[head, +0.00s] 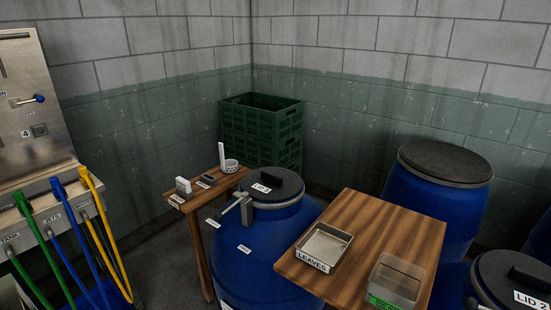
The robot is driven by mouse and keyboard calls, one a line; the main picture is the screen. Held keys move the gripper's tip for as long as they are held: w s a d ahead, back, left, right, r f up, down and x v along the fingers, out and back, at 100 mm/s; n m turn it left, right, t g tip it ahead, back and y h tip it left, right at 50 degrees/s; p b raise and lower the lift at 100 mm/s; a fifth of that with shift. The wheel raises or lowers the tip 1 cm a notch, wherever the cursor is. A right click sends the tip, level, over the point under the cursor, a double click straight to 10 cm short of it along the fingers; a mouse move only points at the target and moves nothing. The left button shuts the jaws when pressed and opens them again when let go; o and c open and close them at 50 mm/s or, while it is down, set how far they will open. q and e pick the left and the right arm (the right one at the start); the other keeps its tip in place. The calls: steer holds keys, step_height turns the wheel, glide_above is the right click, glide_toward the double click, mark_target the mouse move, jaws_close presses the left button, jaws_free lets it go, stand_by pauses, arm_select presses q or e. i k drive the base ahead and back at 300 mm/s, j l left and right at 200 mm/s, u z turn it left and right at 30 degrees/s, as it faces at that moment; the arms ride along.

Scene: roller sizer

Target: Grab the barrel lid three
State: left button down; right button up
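A blue barrel (270,235) stands in the middle of the head view, between two wooden tables. A grey metal fitting (242,207) is at the left of this barrel's top. Another black lid (505,275), labelled "LID 2", sits on a barrel at the bottom right and is cut off by the frame. Neither of my grippers is in view.
A wooden table (395,230) at front right holds a metal tray (325,247) labelled "LEAVES" and a clear bin (397,282). A small wooden table (205,193) holds little items. Green crates (262,135) and another lidded blue barrel (435,205) stand behind.

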mark_target(267, 184)
steer(key=j+z, duration=0.1)
steer(key=z, duration=0.25)
steer(key=i+j+z, duration=0.1)
steer(key=z, duration=0.25)
steer(key=i+j+z, duration=0.2)
steer(key=j, duration=0.3)
steer(key=j+z, duration=0.2)
steer(key=j, duration=0.3)
steer(key=k, duration=0.05)
